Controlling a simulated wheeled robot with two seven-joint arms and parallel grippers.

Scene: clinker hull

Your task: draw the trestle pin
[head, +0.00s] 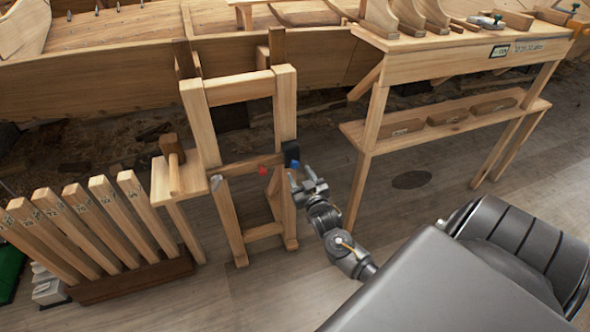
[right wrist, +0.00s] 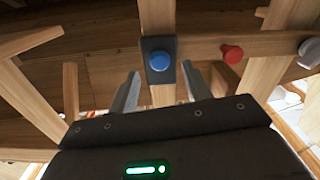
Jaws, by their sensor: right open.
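The wooden trestle (head: 285,105) stands left of the workbench, two uprights joined by rails. Its middle rail carries a red knob (head: 263,171) and a pale grey knob (head: 215,183). A blue knob (head: 295,164) sits on a dark plate at the right upright. The right wrist view shows the blue knob (right wrist: 159,61), the red knob (right wrist: 232,54) and the grey knob (right wrist: 308,53). No label shows which knob is the trestle pin. My right gripper (head: 308,187) is open and empty, its fingers either side of the dark plate in the wrist view, apparently short of the blue knob.
A small stand with a wooden mallet (head: 172,165) is left of the trestle. A rack of upright boards (head: 80,230) is farther left. The workbench (head: 440,65) with a lower shelf (head: 445,118) is at the right. The planked hull (head: 95,80) lies behind.

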